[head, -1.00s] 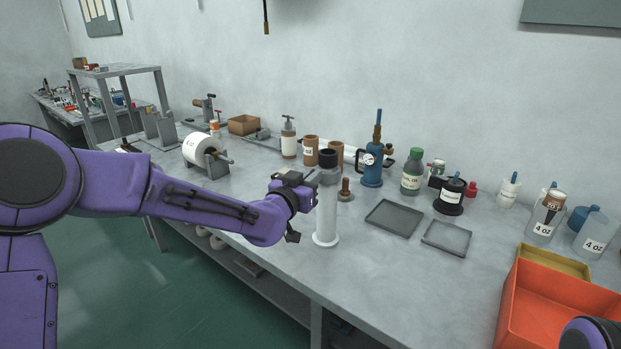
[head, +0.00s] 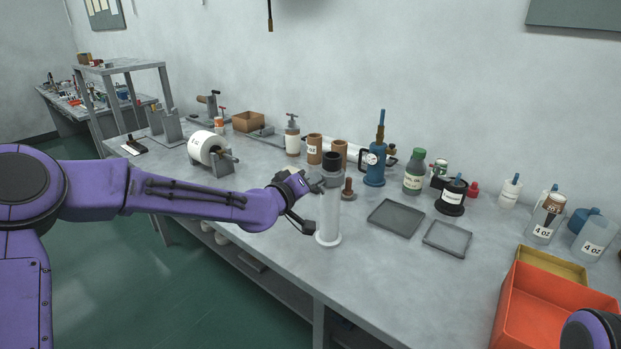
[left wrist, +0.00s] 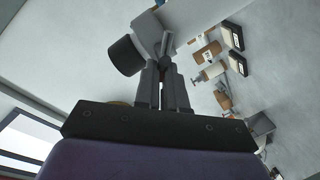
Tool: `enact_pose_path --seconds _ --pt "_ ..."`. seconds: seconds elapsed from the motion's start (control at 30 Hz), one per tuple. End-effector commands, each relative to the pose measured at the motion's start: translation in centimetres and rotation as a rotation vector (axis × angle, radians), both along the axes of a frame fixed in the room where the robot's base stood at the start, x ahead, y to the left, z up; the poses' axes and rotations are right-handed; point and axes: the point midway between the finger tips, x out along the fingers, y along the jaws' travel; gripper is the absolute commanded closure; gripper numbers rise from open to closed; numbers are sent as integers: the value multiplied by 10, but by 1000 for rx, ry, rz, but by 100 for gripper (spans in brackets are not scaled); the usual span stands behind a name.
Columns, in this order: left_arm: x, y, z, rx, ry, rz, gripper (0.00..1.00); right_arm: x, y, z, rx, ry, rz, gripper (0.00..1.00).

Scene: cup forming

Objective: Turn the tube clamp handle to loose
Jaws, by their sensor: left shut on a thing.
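The upright white tube (head: 328,218) stands on a round base on the bench, with a black cap (head: 332,160) on top. A grey clamp (head: 331,179) sits around its upper part, just under the cap. My left gripper (head: 319,186) reaches the clamp from the left. In the left wrist view, the fingers of my left gripper (left wrist: 164,80) are close together on the small grey clamp handle (left wrist: 167,43), beside the black cap (left wrist: 124,55). The fingers hide part of the handle. My right gripper is not in view.
A brown-knobbed stamp (head: 347,190) stands close right of the tube. Two grey trays (head: 397,218) lie farther right. A blue pump with a gauge (head: 375,165) and brown cups (head: 314,149) stand behind. An orange bin (head: 545,300) is at the front right.

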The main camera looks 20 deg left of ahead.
Motion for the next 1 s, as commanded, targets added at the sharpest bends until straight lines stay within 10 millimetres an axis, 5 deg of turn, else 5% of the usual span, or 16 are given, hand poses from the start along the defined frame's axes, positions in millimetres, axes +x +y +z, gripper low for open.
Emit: enact_pose_path --seconds 0.6,1.0 --pt "2 6 -13 -505 208 -1 100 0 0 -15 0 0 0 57" --pt "2 6 -14 -671 274 -2 100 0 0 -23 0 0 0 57"
